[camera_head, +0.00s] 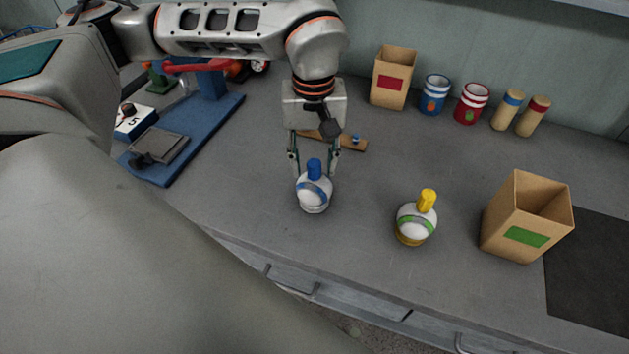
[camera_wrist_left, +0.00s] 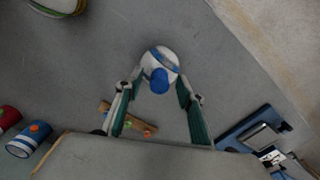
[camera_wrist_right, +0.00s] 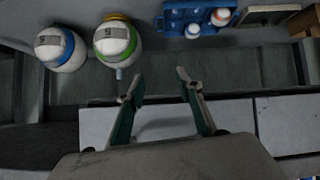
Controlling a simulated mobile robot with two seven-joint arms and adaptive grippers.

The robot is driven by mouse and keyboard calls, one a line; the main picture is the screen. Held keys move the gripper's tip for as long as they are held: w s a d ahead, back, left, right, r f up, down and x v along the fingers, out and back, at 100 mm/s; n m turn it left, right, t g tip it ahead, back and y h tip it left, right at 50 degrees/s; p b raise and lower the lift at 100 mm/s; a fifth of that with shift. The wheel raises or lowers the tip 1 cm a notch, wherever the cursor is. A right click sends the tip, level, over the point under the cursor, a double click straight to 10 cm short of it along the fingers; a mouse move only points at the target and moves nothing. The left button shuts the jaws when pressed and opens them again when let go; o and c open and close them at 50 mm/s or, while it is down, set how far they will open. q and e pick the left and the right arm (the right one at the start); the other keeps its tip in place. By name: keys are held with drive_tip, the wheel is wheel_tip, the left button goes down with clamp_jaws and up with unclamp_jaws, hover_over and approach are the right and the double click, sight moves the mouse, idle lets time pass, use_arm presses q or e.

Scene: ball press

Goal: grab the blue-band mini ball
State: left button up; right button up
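The blue-band mini ball (camera_head: 313,194) is white with a blue band and a blue knob. It stands on the grey table, below my left gripper (camera_head: 314,172). In the left wrist view the ball (camera_wrist_left: 158,60) lies ahead, between the parted fingertips of my left gripper (camera_wrist_left: 159,84). Those fingers are open on either side; I cannot tell whether they touch it. A similar ball with a green band and yellow knob (camera_head: 415,223) stands apart to the right. My right gripper (camera_wrist_right: 159,78) is open and empty in the right wrist view.
An open cardboard box with a green label (camera_head: 524,236) stands at the right. A red-label box (camera_head: 391,80), striped cups (camera_head: 434,97) and cylinders stand at the back. A blue board (camera_head: 222,108) lies left. The right wrist view shows two white round objects (camera_wrist_right: 115,42).

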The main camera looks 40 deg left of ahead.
use_arm(q)
drive_tip(key=shift+f, duration=0.2)
clamp_jaws()
drive_tip(key=shift+r, duration=0.2)
wheel_tip(320, 180, up, 20)
drive_tip(key=p, duration=0.2)
drive_tip(key=shift+f, duration=0.15)
